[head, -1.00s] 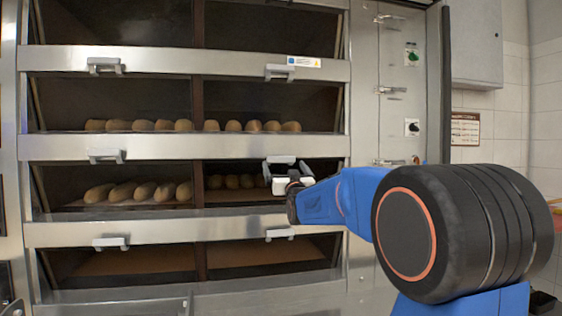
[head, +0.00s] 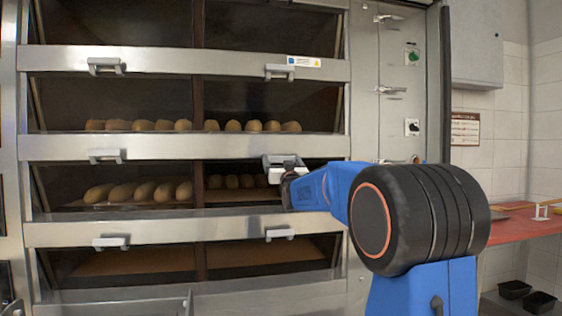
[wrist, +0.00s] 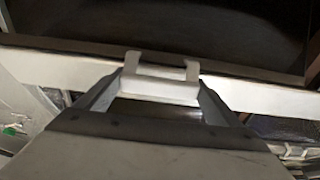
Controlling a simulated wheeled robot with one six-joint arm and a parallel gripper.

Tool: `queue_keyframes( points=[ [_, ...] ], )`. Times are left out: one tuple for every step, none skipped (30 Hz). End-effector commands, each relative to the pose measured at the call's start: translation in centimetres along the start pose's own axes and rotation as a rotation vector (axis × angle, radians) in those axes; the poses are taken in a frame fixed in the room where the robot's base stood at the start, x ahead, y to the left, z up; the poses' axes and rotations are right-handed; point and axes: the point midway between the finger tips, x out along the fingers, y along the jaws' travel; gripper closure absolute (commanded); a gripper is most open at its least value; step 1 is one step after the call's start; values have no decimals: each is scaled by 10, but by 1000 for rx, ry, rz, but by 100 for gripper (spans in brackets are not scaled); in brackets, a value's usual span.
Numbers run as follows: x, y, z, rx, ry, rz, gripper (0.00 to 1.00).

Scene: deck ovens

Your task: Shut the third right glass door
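The third right glass door (head: 318,172) is on the right half of the third deck, with loaves dimly visible behind it. How far it stands open is hard to tell. Its pale handle (head: 280,160) is on the steel rail above that opening. My gripper (head: 288,170) is at this handle and partly hides it. In the wrist view, the handle (wrist: 160,88) lies between the tips of my gripper (wrist: 160,95). The two fingers are spread wide, one beside each end of the handle. Contact with it cannot be made out.
The third left glass door (head: 115,185) and the decks above and below have similar handles. A control panel (head: 412,100) with knobs is right of the doors. A red counter (head: 525,226) stands at the far right. My blue and black arm covers the oven's lower right side.

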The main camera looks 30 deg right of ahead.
Motion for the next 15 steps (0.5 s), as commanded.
queue_keyframes(
  points=[
    [0, 0, 0, 0, 0, 0, 48],
    [0, 0, 0, 0, 0, 0, 53],
    [0, 0, 0, 0, 0, 0, 53],
    [0, 0, 0, 0, -2, 0, 53],
    [0, 0, 0, 0, -5, 0, 53],
    [0, 0, -1, 0, -12, 0, 53],
    [1, 0, -2, 0, -19, 0, 53],
    [1, 0, -2, 0, -30, 0, 53],
    [2, 0, -3, 0, -44, 0, 53],
    [2, 0, -4, 0, -56, -1, 53],
    [3, 0, -4, 0, -67, -1, 53],
    [3, 0, -5, 0, -81, -1, 53],
    [3, 0, -6, 0, -92, -1, 53],
    [3, 0, -6, 0, -101, -1, 53],
    [3, 0, -6, 0, -112, 0, 53]
  ],
)
